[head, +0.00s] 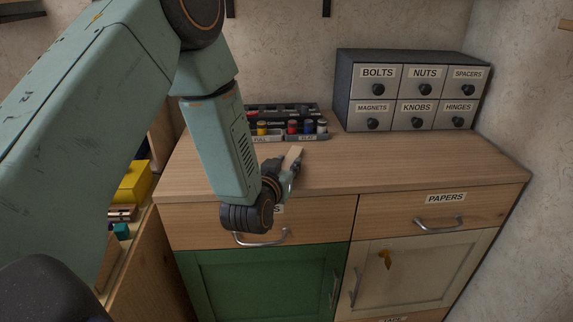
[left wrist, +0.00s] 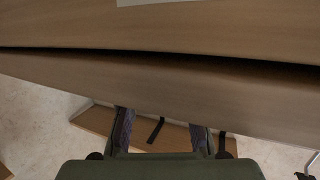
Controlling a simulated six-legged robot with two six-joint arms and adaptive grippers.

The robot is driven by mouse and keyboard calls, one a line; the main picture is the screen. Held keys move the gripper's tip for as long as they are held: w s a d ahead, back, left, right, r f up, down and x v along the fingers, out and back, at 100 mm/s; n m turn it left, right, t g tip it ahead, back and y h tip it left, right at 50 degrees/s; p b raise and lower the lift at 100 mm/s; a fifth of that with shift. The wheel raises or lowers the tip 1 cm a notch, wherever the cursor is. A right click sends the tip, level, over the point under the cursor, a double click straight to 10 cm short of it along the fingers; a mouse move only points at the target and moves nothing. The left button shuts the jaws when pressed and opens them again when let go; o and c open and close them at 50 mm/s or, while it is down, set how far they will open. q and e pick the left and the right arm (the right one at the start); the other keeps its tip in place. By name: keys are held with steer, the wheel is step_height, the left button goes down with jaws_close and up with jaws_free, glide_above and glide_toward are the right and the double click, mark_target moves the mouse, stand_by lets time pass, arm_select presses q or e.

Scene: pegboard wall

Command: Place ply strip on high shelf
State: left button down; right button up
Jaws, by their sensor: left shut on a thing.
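The ply strip (head: 293,156) is a small pale wooden piece in the head view. It sticks up from my left gripper (head: 289,176), which is shut on it. The gripper is in front of the worktop's front edge, above the left drawer, and the arm link hides part of it. The left wrist view shows my two dark fingers (left wrist: 161,135), but I cannot make out the strip between them. A wooden board (left wrist: 90,119) with black brackets, apparently a wall shelf, shows beyond the fingers. My right gripper is not in view.
The wooden worktop (head: 400,160) is mostly clear. A labelled drawer box (head: 412,90) stands at the back right. A tray of small coloured pots (head: 290,127) is at the back middle. Black brackets (head: 326,8) hang at the top. A yellow box (head: 134,182) is at left.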

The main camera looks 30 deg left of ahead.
arm_select(q)
steer(key=c, duration=1.5)
jaws_free()
steer(key=shift+f, duration=0.15)
steer(key=o, duration=0.4)
steer(key=shift+w+f, duration=0.1)
steer(key=shift+o, duration=0.2)
